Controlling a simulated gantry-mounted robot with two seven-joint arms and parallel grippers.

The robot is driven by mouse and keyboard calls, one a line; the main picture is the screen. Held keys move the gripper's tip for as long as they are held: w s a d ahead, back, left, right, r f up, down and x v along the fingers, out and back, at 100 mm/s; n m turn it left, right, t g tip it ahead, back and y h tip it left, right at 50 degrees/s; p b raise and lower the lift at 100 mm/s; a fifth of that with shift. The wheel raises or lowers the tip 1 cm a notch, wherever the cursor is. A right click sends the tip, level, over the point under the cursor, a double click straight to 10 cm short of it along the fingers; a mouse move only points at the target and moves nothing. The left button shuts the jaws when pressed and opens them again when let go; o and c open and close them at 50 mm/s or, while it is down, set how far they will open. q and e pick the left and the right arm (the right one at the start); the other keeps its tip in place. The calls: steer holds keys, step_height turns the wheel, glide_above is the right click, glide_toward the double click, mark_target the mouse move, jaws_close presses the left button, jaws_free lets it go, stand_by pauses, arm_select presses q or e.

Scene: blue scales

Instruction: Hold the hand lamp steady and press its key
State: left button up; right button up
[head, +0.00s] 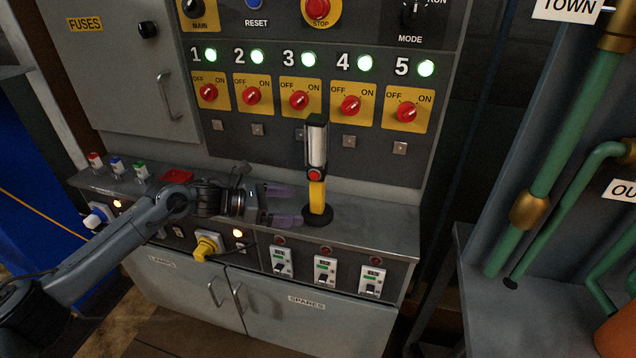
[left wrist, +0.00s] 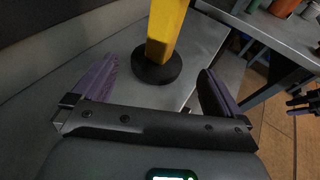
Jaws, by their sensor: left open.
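The hand lamp (head: 317,155) stands upright on the grey ledge of the panel. It has a yellow handle, a red key (head: 314,175), a pale tube with a black top, and a round black base. My left gripper (head: 297,205) is open, just left of the lamp's lower handle, its purple fingers pointing at it. In the left wrist view the yellow handle and black base (left wrist: 152,68) show ahead, between the lines of the two fingers and not gripped. The key is out of that view. A small dark pronged shape (left wrist: 303,102) there may be my right gripper; its state is unclear.
Red rotary switches (head: 299,100) under green lights line the panel behind the lamp. A yellow plug (head: 207,247) and several breakers (head: 325,271) are on the ledge's front face. The ledge right of the lamp is clear.

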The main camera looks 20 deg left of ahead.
mark_target(310, 207)
arm_select(q)
steer(key=shift+b+x, duration=0.7)
steer(key=shift+x, duration=2.8)
arm_select(e)
steer(key=shift+x, duration=0.8)
steer(key=shift+a, duration=0.1)
arm_select(q)
steer(key=shift+a, duration=0.1)
steer(key=c, duration=1.2)
steer(key=shift+c, duration=0.2)
arm_select(e)
jaws_close()
arm_select(q)
steer(key=shift+f, duration=0.1)
